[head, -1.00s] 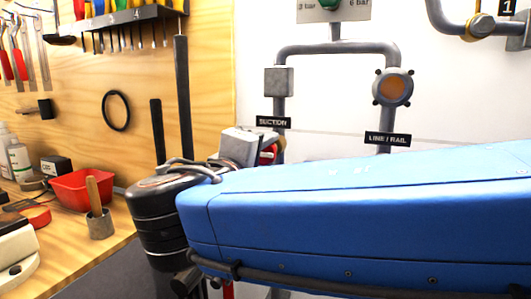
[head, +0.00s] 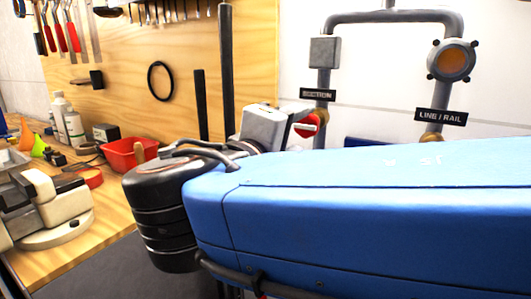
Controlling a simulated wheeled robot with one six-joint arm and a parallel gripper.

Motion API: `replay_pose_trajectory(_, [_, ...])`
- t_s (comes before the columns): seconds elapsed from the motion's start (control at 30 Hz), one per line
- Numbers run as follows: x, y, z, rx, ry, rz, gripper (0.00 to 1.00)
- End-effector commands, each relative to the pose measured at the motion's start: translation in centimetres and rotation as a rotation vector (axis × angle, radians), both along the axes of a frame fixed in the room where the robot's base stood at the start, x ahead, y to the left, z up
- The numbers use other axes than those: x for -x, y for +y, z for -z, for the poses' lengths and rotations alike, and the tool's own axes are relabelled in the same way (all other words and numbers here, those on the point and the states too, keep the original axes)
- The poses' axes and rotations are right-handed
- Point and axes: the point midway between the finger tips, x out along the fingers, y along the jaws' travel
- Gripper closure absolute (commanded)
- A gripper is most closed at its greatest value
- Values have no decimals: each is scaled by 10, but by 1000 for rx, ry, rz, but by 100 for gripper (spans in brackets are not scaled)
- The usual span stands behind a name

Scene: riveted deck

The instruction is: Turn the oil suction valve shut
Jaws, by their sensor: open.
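The oil suction valve shows as a red handle (head: 308,124) with a pale tip, on the grey pipe under the black SUCTION sign (head: 317,94). Its lower part is hidden behind my blue arm, and I cannot tell the handle's exact angle. My gripper (head: 284,121) shows as a grey block with dark parts just left of the red handle. Its fingers are mostly hidden, and I cannot tell whether they touch the handle. It appears open, with nothing seen held in it.
A LINE / RAIL sign (head: 441,116) and a round orange-faced fitting (head: 453,61) are on the right pipe. A wooden bench (head: 98,232) at left holds a red tray (head: 131,154), bottles (head: 73,127) and a grey-and-white vise-like device (head: 48,207). Tools hang above.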

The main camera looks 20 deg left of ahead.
Motion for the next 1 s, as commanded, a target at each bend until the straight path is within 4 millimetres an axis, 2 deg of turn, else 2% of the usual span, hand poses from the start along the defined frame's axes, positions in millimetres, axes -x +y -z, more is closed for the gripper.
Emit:
replay_pose_trajectory(0.1, [20,3,0,0,1,-4,45])
replay_pose_trajectory(0.6, [95,8,0,0,1,-3,45])
replay_pose_trajectory(0.8, [112,9,0,0,1,-2,45])
replay_pose_trajectory(1.0, [117,9,1,0,1,0,45])
